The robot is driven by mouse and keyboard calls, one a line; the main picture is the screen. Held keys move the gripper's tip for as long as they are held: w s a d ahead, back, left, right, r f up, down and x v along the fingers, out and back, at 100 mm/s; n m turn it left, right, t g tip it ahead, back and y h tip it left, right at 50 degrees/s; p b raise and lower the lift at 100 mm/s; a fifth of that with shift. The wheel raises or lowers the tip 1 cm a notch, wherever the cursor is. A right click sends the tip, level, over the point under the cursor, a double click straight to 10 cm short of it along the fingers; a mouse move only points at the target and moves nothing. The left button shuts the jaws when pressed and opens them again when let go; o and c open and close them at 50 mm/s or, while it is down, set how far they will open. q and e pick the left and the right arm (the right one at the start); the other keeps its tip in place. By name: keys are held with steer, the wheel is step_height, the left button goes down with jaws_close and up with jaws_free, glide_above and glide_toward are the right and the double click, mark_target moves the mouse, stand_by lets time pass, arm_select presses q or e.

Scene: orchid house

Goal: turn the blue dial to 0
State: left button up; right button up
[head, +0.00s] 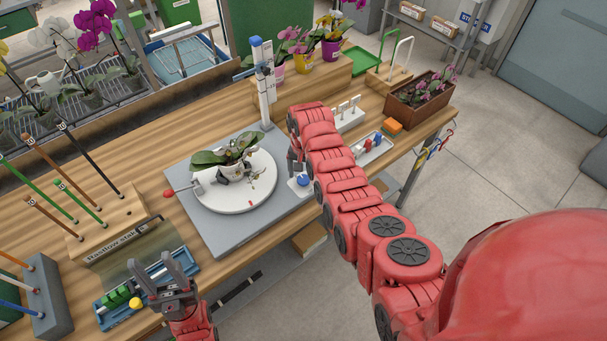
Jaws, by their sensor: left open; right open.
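The blue dial (303,180) is a small round knob on a white plate at the right edge of the grey base board (222,238). Its pointer and markings are too small to read. My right gripper (294,164) is open and sits just above and left of the dial, pointing down beside it; I cannot tell whether it touches. My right arm hides what is right of the dial. My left gripper (163,268) is open and empty at the front of the bench, over a blue tray (112,318), far from the dial.
A white turntable (240,206) with a potted orchid (228,158) stands left of the dial. A tall post (263,85) rises behind it. A red-tipped lever (169,193) sticks out at left. A rack of coloured stakes (110,225) and a flower trough (420,100) flank the bench.

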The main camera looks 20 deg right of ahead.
steer(key=shift+f, duration=0.65)
jaws_close()
steer(key=shift+f+n+b, duration=0.2)
steer(key=shift+n+b, duration=0.1)
steer(key=shift+r+n, duration=0.2)
steer(key=shift+n, duration=0.3)
